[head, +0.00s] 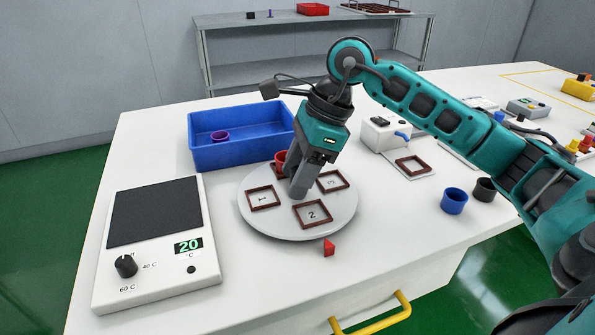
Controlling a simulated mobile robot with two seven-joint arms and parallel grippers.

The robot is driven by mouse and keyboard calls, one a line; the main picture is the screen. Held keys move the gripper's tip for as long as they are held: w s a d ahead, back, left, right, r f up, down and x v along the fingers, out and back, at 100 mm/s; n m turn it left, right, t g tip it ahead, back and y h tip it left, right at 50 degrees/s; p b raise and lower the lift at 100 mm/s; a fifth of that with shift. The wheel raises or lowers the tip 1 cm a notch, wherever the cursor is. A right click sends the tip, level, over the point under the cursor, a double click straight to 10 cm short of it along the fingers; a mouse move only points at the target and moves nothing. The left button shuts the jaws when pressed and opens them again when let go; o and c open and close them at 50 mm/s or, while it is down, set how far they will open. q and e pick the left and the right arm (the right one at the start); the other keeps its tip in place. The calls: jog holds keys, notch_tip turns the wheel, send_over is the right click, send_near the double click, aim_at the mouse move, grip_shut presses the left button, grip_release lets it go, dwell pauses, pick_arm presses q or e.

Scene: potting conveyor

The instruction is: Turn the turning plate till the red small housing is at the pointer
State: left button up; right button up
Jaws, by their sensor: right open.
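The turning plate (283,224) is a round light-grey disc on the white table. It bears brown square frames; those numbered 1, 2 and 3 look empty. The red small housing (281,156) sits at the plate's far side, in or over a brown frame, partly hidden by my gripper. The red pointer (328,248) is a small wedge on the table at the plate's near edge, closest to frame 2. My right gripper (298,193) is open and points down over the middle of the plate. Whether it touches the plate I cannot tell. My left gripper is out of view.
A blue bin (240,161) with a purple ring-like part stands behind the plate. A hotplate (152,285) reading 20 is at left. A blue cup (454,200) and a dark cup (484,190) stand at right. A white device (385,131) is behind them.

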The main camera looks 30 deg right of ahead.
jog(key=shift+c, duration=0.5)
grip_shut()
